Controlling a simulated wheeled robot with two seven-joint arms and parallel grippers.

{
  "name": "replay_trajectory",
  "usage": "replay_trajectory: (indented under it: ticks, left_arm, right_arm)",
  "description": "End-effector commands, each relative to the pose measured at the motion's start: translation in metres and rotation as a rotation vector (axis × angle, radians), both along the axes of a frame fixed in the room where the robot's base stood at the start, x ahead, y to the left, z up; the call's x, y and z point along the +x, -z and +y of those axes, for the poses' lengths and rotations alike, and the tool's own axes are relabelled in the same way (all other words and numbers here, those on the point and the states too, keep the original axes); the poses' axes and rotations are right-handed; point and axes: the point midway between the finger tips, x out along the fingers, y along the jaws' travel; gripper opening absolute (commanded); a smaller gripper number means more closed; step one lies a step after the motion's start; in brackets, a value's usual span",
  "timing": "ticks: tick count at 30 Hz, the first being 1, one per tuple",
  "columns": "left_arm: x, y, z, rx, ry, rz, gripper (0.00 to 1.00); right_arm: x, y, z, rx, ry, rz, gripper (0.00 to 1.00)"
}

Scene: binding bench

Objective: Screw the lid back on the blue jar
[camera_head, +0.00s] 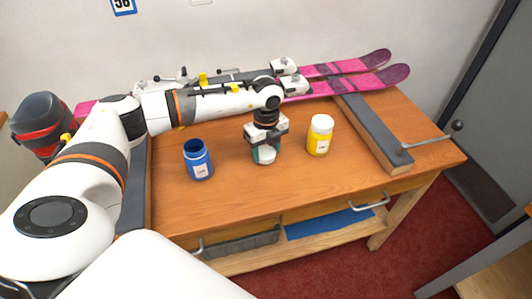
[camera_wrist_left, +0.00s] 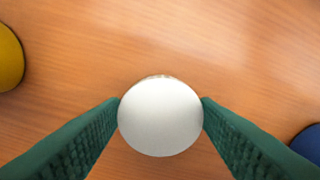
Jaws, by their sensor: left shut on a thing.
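The blue jar (camera_head: 198,161) stands upright on the bench with its dark mouth open and no lid on it. Its edge also shows at the lower right of the left wrist view (camera_wrist_left: 308,143). My left gripper (camera_head: 265,153) is to the right of the jar, pointing down. Its green fingers are shut on a round white lid (camera_wrist_left: 160,116), which also shows low between the fingers in the head view (camera_head: 267,156). I cannot tell whether the lid touches the bench top. My right gripper is not in view.
A yellow jar (camera_head: 320,136) with a white lid stands right of my left gripper. Pink skis (camera_head: 345,70) lie along the back of the wooden bench (camera_head: 235,195). A grey-topped beam (camera_head: 375,132) and metal handle (camera_head: 430,143) are at the right. The bench front is clear.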

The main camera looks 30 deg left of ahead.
Motion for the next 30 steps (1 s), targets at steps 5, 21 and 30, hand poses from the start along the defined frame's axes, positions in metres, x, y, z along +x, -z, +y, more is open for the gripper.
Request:
replay_trajectory:
  ticks: [5,21,30]
  left_arm:
    - [0.001,-0.036,0.0,0.0,0.0,-0.005,0.34]
    - [0.0,-0.089,0.0,0.001,0.0,-0.001,0.34]
    - [-0.001,-0.088,-0.001,0.001,0.034,0.0,0.34]
  right_arm:
    - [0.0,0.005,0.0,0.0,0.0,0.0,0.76]
    - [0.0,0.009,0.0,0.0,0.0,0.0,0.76]
    - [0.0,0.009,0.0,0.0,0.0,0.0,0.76]
